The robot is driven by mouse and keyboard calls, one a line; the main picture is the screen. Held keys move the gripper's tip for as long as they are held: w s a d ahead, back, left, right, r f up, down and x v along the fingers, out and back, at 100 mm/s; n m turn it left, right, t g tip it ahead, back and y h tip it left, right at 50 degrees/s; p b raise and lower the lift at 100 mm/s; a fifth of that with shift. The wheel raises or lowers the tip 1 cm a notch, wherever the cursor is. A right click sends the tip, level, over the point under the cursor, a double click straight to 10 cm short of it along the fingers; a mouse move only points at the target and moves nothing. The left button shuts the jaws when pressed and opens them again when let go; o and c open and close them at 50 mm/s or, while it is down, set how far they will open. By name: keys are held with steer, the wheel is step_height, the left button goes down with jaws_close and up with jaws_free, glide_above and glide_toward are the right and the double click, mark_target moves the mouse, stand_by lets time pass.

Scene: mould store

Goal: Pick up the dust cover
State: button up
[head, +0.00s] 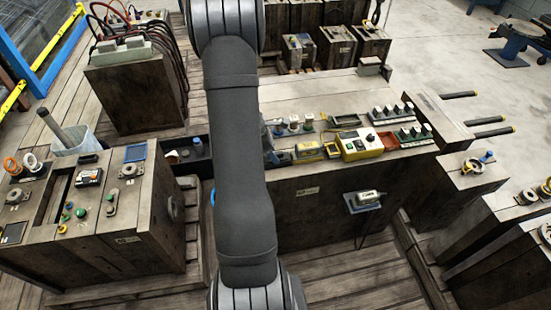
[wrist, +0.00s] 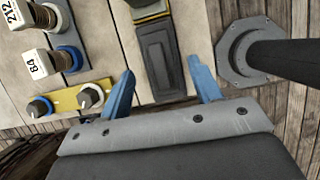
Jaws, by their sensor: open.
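My gripper (wrist: 160,65) is open, with its two blue fingers spread apart in the wrist view. A long dark grey piece with a raised inner panel (wrist: 160,60) lies between and just beyond the fingers. It has a yellow and black edge at its far end. It may be the dust cover, but I cannot be sure. I cannot tell whether the fingers reach down to its level, and nothing is held. In the head view my arm hides the gripper and part of the bench.
In the wrist view, a yellow plate (wrist: 66,102) with two knobs and number-tagged pieces lie left of the fingers. A dark post on a grey flange (wrist: 228,50) stands close right. In the head view, a yellow device (head: 358,145) and several small parts crowd the wooden bench (head: 340,98).

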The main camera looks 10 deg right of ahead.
steer(key=shift+x, duration=0.9)
steer(key=c, duration=0.9)
steer(key=shift+r, duration=0.1)
